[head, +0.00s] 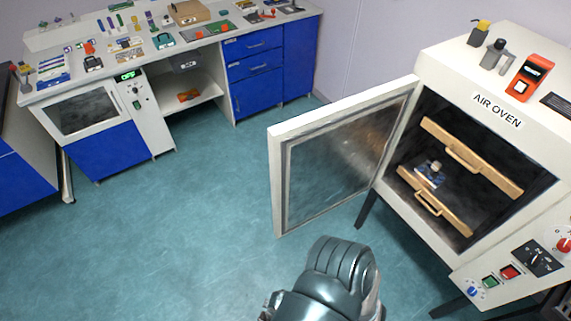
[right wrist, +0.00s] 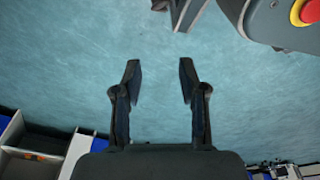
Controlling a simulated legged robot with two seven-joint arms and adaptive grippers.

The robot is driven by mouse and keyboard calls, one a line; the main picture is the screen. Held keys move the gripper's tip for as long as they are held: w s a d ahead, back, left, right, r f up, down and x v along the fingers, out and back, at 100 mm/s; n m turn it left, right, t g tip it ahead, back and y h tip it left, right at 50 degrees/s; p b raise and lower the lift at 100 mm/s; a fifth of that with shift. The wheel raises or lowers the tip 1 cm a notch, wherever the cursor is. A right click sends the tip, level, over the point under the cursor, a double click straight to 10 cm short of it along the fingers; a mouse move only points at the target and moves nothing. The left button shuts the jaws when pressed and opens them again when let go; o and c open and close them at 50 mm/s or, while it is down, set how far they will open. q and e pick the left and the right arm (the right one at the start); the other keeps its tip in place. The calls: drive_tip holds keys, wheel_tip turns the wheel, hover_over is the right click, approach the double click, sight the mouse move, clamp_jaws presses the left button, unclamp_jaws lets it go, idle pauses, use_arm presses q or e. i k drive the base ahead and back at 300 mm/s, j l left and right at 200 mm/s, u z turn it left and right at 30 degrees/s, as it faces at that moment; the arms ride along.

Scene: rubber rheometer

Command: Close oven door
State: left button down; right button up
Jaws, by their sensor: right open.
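The air oven (head: 470,75) stands at the right in the head view. Its door (head: 335,160), a white frame with a glass pane, stands open, swung out to the left of the oven mouth. Inside the oven are wooden bars with handles (head: 465,155) and a small item on a blue-and-white base (head: 430,175). One of my arms shows at the bottom middle, below the door and apart from it; its fingertips are hidden there. My right gripper (right wrist: 158,80) is open and empty above the floor in the right wrist view. My left gripper cannot be made out.
A bench with blue drawers (head: 255,65) and many small items runs along the back left. Bottles (head: 492,53) and an orange device (head: 530,77) sit on the oven top. The control panel (head: 510,270) is at the lower right. The green floor (head: 180,220) is clear.

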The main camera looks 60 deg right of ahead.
sight(321, 159)
drive_tip(key=i+z, duration=0.2)
drive_tip(key=i, duration=0.2)
drive_tip(key=i+j+z, duration=0.2)
drive_tip(key=i, duration=0.2)
drive_tip(key=i+z, duration=0.15)
drive_tip(key=z, duration=0.25)
drive_tip(key=i+z, duration=0.15)
drive_tip(key=z, duration=0.25)
drive_tip(key=i+z, duration=0.2)
drive_tip(key=z, duration=0.2)
drive_tip(key=i+j+z, duration=0.1)
drive_tip(key=z, duration=0.3)
drive_tip(key=i+j+z, duration=0.15)
drive_tip(key=z, duration=0.3)
drive_tip(key=i+z, duration=0.2)
drive_tip(key=z, duration=0.25)
drive_tip(key=i+j+z, duration=0.1)
drive_tip(key=z, duration=0.35)
drive_tip(key=i+j+z, duration=0.15)
drive_tip(key=z, duration=0.3)
drive_tip(key=i+j+z, duration=0.2)
drive_tip(key=z, duration=0.25)
drive_tip(key=i+j+z, duration=0.1)
drive_tip(key=j+z, duration=0.15)
drive_tip(key=z, duration=0.2)
